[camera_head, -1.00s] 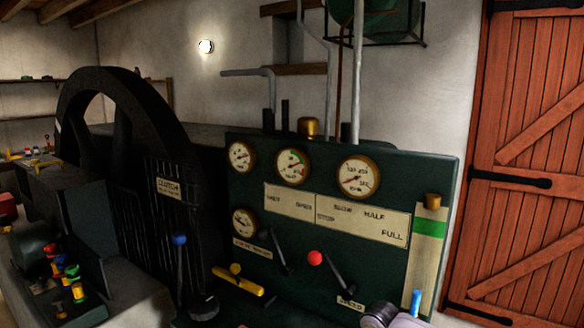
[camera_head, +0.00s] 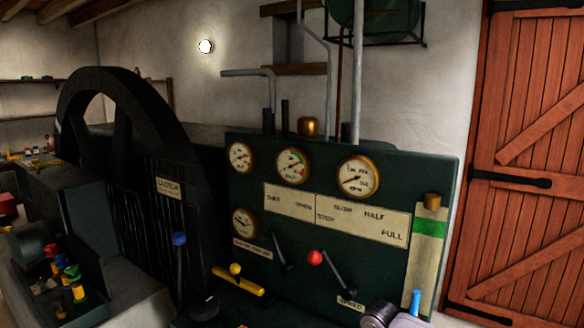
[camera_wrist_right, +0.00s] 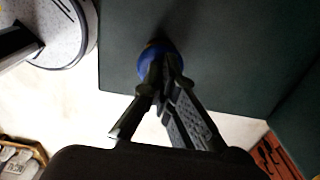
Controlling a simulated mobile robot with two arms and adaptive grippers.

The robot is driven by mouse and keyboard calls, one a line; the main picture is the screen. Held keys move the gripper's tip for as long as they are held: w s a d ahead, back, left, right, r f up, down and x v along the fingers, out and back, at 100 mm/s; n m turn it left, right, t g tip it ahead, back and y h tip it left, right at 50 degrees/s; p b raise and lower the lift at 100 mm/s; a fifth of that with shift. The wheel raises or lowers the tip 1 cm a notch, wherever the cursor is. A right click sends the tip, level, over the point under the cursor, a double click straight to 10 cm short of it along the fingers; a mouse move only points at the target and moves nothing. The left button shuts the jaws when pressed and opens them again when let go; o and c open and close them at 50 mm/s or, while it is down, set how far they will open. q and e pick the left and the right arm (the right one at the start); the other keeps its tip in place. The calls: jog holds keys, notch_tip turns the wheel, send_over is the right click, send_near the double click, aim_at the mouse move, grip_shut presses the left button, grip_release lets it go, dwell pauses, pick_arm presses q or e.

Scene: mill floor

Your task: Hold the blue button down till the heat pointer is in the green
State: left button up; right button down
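A round blue button (camera_wrist_right: 146,70) shows in the right wrist view against a dark green panel, partly hidden behind my right gripper (camera_wrist_right: 162,62). The gripper's fingers are together at the tips, with nothing seen between them. The tips overlap the button; whether they press it is hidden. In the head view, a dial (camera_head: 292,165) carries a green and red arc, but its pointer is too small to place surely. An upright scale (camera_head: 422,258) has a green band (camera_head: 430,228). Which one reads heat cannot be told. My left gripper is out of view.
The green panel also bears a right dial (camera_head: 358,177), an upper left dial (camera_head: 240,157) and a lower left dial (camera_head: 244,222). A black flywheel (camera_head: 110,85) stands left.

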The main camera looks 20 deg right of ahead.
dwell(0.3)
notch_tip(320, 180, up, 5)
jog(key=p, duration=0.3)
jog(key=shift+r, duration=0.15)
